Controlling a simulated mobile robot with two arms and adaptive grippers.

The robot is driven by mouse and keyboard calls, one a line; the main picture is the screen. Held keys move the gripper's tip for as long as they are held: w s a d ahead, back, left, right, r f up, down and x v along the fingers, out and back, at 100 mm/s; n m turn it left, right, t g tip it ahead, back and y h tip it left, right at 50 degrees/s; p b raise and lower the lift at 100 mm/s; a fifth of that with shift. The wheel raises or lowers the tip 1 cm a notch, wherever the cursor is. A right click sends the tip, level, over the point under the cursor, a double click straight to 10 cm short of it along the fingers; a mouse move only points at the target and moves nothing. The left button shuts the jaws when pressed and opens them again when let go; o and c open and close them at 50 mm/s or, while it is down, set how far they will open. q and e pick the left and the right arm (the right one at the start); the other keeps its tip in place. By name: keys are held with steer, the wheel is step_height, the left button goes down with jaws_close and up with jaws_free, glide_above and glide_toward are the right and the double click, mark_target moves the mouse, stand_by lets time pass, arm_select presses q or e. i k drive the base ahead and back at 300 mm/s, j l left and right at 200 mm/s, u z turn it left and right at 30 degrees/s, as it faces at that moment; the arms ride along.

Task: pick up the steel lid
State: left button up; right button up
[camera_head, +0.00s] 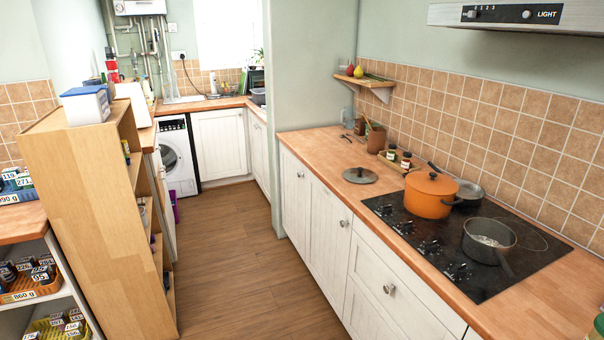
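A round grey lid with a small knob (360,175), which looks like the steel lid, lies flat on the wooden countertop (318,153). It is to the left of the black hob (412,254), apart from the pots. Nothing covers it. Neither of my grippers shows in the head view.
An orange lidded pot (430,196), a dark pan (468,190) and a grey saucepan (489,240) stand on the hob. A small tray with jars (398,161) sits behind the lid. Wooden floor (235,260) is clear between the counter and the wooden shelf unit (95,200).

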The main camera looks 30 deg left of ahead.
mark_target(360, 175)
steer(key=u, duration=0.55)
steer(key=i+j+u, duration=0.3)
steer(key=i, duration=0.3)
steer(key=i+j+u, duration=0.25)
steer(key=i, duration=0.4)
steer(key=i+u, duration=0.3)
steer(key=i, duration=0.3)
steer(key=i+z, duration=0.3)
steer(key=i+j+z, duration=0.3)
steer(key=i, duration=0.15)
steer(key=i+j+z, duration=0.15)
steer(key=i+z, duration=0.2)
